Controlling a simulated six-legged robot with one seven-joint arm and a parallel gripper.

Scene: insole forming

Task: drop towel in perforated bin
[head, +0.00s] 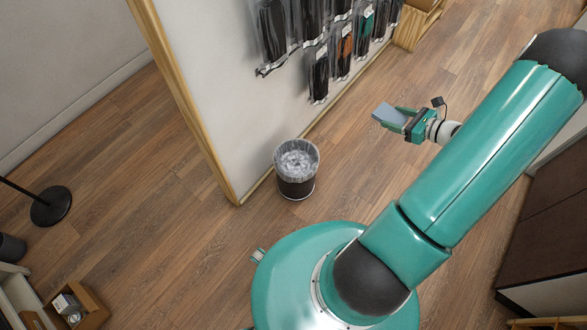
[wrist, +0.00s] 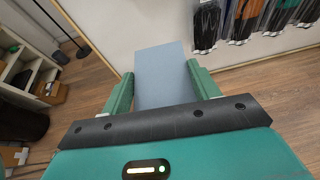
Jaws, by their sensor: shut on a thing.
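My gripper (head: 394,117) is shut on a grey-blue folded towel (head: 384,112), held up in the air to the right of the bin in the head view. In the wrist view the towel (wrist: 160,72) shows as a flat rectangle between the two green fingers and reaches out past their tips. The bin (head: 296,188) is dark, round and open at the top, with a clear liner folded over its rim. It stands on the floor beside the white wall panel. Holes in its side are too small to make out. I cannot make out the bin in the wrist view.
A white panel (head: 225,85) with a wooden edge stands behind the bin, with packaged insoles (head: 318,75) hanging on it. A black round stand base (head: 51,206) and a cardboard box (head: 78,306) are at the left. The wooden floor between gripper and bin is clear.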

